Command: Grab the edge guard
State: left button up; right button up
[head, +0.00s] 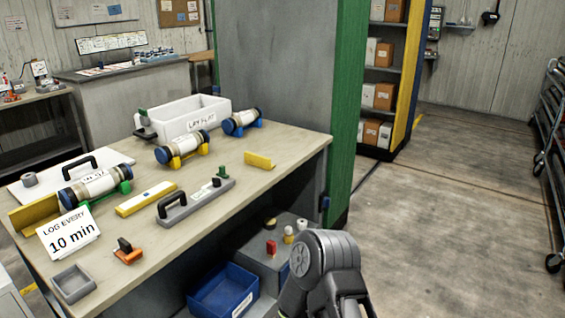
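No label names the edge guard. A small yellow angled strip (260,161), standing on the workbench (235,200) near its right end, looks like one. A larger yellow angled piece (35,213) of similar shape stands at the bench's left end, partly hidden by a sign. I cannot tell which of the two is meant. Both lie untouched. A dark grey link of my arm shows at the bottom, right of the bench; its fingers are not visible. My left gripper is not in view.
Several capped cylinders (182,148) rest in coloured cradles. A grey handled tool (195,201), a yellow level-like bar (146,198), an orange clamp (127,252) and a white bin (190,120) are on the bench. A blue bin (224,292) sits below.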

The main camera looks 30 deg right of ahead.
aim_at(264, 162)
jog(key=i+l+z, duration=0.1)
jog(key=z, duration=0.3)
jog(key=i+l+z, duration=0.15)
jog(key=z, duration=0.25)
jog(key=i+l+z, duration=0.15)
jog(key=z, duration=0.25)
jog(key=i+z, duration=0.45)
jog(key=i, duration=0.9)
